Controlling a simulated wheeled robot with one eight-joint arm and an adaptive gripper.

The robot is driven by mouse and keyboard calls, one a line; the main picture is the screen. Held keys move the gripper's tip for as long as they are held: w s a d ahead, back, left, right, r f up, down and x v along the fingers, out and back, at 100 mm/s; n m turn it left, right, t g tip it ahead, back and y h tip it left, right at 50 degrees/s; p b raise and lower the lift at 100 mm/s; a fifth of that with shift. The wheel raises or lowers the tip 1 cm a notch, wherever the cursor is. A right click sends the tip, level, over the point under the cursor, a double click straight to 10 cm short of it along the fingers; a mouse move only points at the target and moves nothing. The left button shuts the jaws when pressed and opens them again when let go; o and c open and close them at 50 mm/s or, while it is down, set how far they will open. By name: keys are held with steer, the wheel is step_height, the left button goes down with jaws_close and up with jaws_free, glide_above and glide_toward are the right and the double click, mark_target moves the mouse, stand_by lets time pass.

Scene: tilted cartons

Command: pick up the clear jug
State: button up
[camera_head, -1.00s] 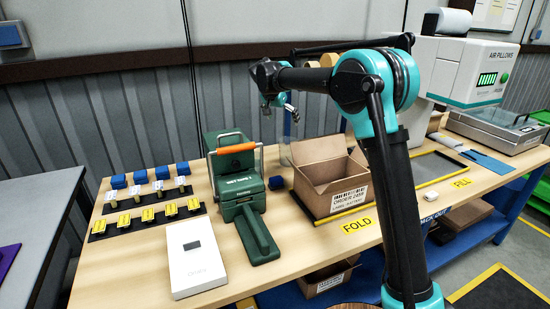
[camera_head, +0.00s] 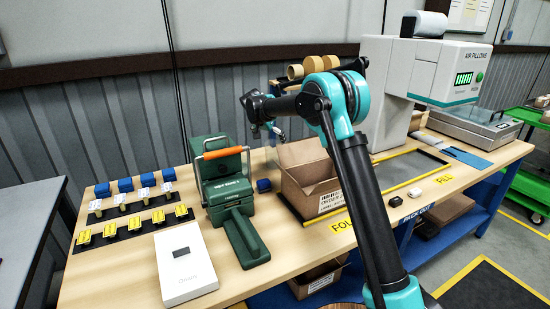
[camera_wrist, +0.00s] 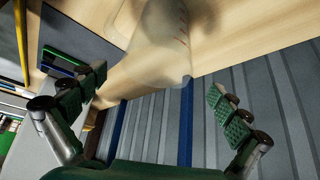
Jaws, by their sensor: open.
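The clear jug (camera_wrist: 163,48) is translucent and shows at the top centre of the wrist view, with faint reddish marks on its side. It stands against the pale wooden table top, and its upper part in that picture is cut off by the frame edge. My gripper (camera_wrist: 158,100) is open, with green padded fingers to the left and right of the jug's line. The fingers do not touch the jug and nothing is between them. In the head view my gripper (camera_head: 268,132) is above the back of the bench; I cannot make out the jug there clearly.
An open carton (camera_head: 308,185) stands right of the gripper. Tape rolls (camera_head: 313,66) and a white air-pillow machine (camera_head: 385,75) are behind. The corrugated wall is close.

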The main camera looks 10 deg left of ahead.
mark_target(274, 147)
steer(key=x, duration=0.5)
steer(key=shift+s+f, duration=0.3)
steer(key=shift+s, duration=0.05)
steer(key=c, duration=1.2)
